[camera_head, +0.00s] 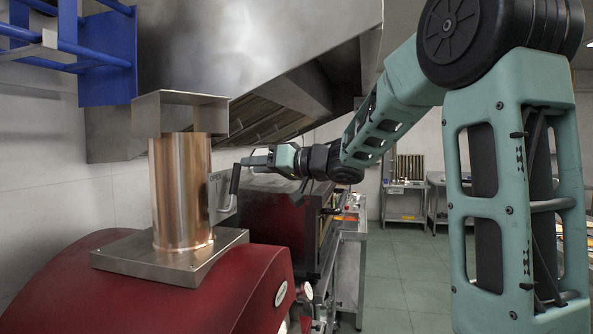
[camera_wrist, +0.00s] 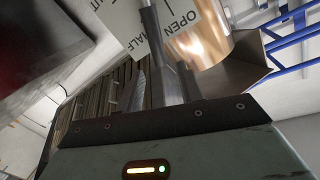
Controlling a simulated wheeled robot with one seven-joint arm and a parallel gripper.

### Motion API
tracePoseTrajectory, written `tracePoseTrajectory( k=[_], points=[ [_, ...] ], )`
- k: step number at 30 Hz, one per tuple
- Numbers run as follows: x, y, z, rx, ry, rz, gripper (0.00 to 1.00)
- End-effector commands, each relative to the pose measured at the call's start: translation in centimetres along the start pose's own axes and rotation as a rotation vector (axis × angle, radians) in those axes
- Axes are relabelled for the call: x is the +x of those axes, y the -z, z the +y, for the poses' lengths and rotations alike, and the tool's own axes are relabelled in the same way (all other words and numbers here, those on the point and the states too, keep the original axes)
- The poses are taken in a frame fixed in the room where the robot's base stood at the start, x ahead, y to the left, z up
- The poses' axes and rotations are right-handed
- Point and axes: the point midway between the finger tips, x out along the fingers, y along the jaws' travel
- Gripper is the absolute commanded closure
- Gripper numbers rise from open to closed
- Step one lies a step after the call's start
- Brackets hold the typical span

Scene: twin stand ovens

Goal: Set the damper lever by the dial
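The copper flue pipe (camera_head: 180,195) rises from a steel base on the near red oven. A pale damper plate (camera_head: 218,192) is fixed to its right side, with a dark lever (camera_head: 235,180) standing nearly upright in front. In the wrist view the plate (camera_wrist: 184,20) reads OPEN and HALF, with a third word cut off. My gripper (camera_head: 246,161) is at the lever's upper end in the head view, and its grey fingers reach across the plate's edge in the wrist view (camera_wrist: 160,85). Whether they hold the lever is unclear. A small round dial (camera_head: 307,291) sits low on the oven front, its reading too small to tell.
The near oven's red dome (camera_head: 90,270) fills the lower left. A second dark red oven (camera_head: 275,215) stands behind, below my gripper. A steel hood (camera_head: 240,50) hangs above, and a blue rack (camera_head: 105,60) is at upper left. Tiled floor (camera_head: 400,285) is clear at right.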

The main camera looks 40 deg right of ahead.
Motion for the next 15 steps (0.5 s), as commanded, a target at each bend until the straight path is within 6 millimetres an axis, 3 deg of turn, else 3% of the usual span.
tracePoseTrajectory(
  k=[9,15],
  points=[
    [-7.4,-0.2,0.2,-0.002,-0.003,0.003,0.63],
    [-10.4,-0.1,0.1,-0.001,-0.001,0.001,0.63]
  ],
)
